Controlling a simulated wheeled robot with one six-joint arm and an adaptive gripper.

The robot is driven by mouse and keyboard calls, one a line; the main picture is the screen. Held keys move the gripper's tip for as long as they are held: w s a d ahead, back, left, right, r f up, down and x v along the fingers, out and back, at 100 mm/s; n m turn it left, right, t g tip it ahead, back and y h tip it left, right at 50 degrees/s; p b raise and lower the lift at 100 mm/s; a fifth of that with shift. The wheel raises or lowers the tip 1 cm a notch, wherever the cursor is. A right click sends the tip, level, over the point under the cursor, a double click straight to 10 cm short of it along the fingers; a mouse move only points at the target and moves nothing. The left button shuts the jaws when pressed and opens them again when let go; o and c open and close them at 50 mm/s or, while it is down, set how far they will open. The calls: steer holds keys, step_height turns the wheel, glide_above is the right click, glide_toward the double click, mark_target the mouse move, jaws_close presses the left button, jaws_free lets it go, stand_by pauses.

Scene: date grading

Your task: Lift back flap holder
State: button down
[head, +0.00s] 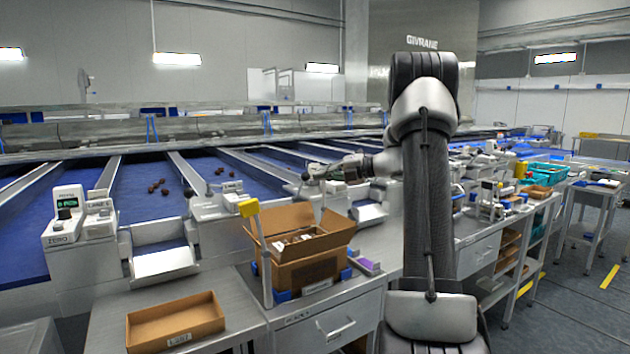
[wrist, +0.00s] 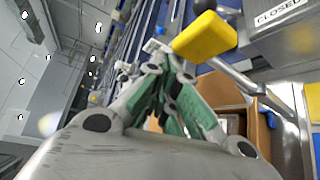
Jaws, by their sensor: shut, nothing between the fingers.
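A flap holder with a yellow end (head: 249,207) on a grey metal post stands at the left side of an open cardboard box (head: 305,272). In the wrist view a yellow holder end (wrist: 207,38) on a metal bar lies just right of my fingertips, with a second yellow piece (wrist: 313,105) at the right edge. I cannot tell which of these is the back holder. My gripper (head: 306,178) is above the far side of the box. Its green-padded fingers (wrist: 158,62) are shut and empty, apart from the yellow end. Part of the box (wrist: 268,130) shows beyond the fingers.
An empty shallow cardboard tray (head: 175,322) lies on the bench at front left. A purple item (head: 367,266) lies right of the box. A weighing display (head: 68,212) stands at left. Blue conveyor lanes with a few dates (head: 158,186) run behind. A "CLOSED" sign (wrist: 278,14) is near the yellow end.

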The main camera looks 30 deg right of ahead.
steer(key=d, duration=0.3)
steer(key=shift+d+r, duration=0.25)
steer(key=shift+d, duration=0.05)
